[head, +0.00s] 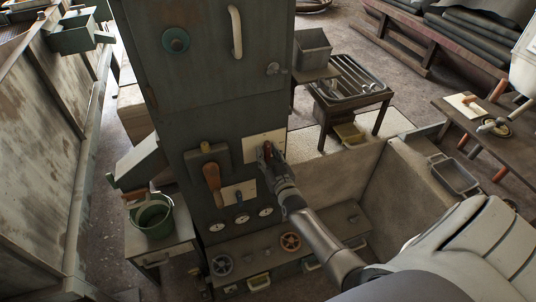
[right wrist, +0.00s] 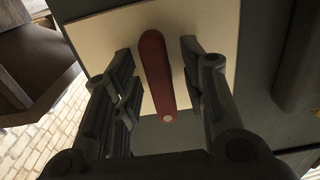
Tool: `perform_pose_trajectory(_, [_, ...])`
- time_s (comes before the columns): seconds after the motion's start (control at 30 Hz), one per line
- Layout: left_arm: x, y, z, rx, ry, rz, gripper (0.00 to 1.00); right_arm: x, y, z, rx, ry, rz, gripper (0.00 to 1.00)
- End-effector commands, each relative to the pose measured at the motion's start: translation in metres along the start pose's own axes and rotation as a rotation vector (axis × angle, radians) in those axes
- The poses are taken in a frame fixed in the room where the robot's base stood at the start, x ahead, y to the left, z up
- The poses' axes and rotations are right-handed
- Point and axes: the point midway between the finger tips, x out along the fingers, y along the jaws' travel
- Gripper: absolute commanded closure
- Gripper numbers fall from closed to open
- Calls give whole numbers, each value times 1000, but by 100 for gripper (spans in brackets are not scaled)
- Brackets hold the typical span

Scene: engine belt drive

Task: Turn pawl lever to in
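A dark red lever (head: 267,148) stands out from a cream plate (head: 252,152) on the front of the tall grey-green cabinet; I take it for the pawl lever. In the right wrist view the red lever (right wrist: 157,75) runs slightly tilted, its rounded lower end towards me. My right gripper (head: 270,161) is at the lever. In the right wrist view its fingers (right wrist: 158,88) are open, one each side of the lever, with a visible gap on both sides. No markings on the plate are readable. My left gripper is not in view.
An orange-brown handle (head: 212,178) on a yellowish mount is left of the plate. Gauges (head: 241,219) and handwheels (head: 290,241) lie below. A green bucket (head: 154,217) stands at the left. A low-walled bay (head: 335,180) is right of the cabinet.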

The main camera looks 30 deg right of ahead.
Motion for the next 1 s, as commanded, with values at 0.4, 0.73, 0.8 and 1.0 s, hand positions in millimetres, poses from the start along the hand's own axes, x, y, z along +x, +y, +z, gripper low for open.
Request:
perform_pose_trajectory(0.4, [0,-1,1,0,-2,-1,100,-16,0,0,1,1,0,61])
perform_pose_trajectory(0.73, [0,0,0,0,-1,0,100,-80,1,0,0,-1,1,61])
perform_pose_trajectory(0.8, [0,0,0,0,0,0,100,-92,0,1,0,-1,1,61])
perform_pose_trajectory(1.0, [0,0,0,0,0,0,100,-115,0,0,-1,1,1,61])
